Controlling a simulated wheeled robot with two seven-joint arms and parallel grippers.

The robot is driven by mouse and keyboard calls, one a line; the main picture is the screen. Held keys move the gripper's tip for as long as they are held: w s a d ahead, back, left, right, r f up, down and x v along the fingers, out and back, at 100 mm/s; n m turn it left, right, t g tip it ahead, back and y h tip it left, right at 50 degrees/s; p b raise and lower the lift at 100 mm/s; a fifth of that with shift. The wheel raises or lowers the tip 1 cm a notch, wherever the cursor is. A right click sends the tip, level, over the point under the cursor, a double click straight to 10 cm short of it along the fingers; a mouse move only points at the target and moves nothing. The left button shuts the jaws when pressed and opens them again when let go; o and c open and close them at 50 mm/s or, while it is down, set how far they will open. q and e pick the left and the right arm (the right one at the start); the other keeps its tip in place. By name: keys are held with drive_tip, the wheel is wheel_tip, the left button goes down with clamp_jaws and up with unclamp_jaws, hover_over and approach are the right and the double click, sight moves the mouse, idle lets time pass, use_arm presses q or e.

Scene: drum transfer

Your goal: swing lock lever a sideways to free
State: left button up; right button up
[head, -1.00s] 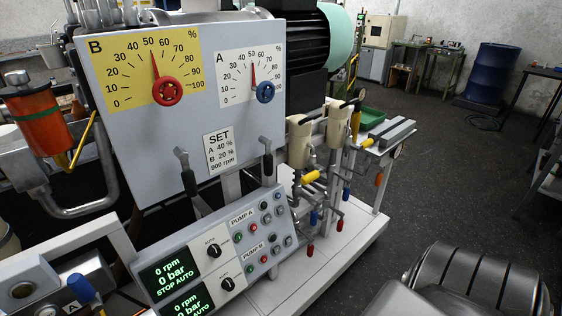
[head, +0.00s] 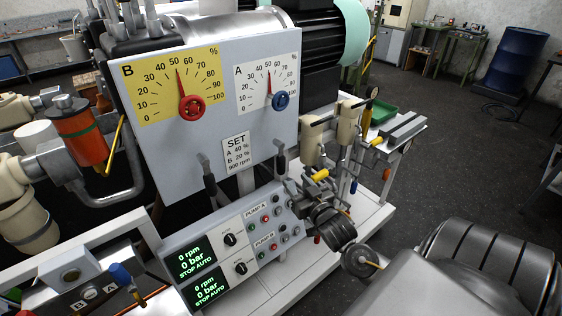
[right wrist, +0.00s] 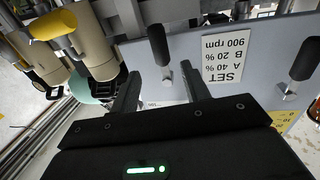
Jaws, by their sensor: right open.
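Lock lever A (head: 280,160) is a black-handled lever at the panel's lower edge, below the white A dial (head: 268,84). It hangs roughly upright. In the upside-down right wrist view, lever A (right wrist: 159,46) shows its black grip and metal end just beyond and between my fingers. My right gripper (head: 291,184) is just below lever A in the head view. In the wrist view my right gripper (right wrist: 160,92) has its fingers apart with nothing between their tips; contact with the lever cannot be told. My left gripper is not in view.
A second lever (head: 208,176) hangs below the yellow B dial (head: 178,84). The SET label (head: 236,153) is between the levers. The pump control box (head: 235,245) lies below. Beige cylinders with yellow handles (head: 348,130) stand close right of lever A.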

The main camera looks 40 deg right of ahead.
sight(283, 166)
drive_tip(key=p+x, duration=0.2)
drive_tip(key=x, duration=0.8)
drive_tip(key=shift+p, duration=0.35)
drive_tip(key=shift+w, duration=0.4)
clamp_jaws()
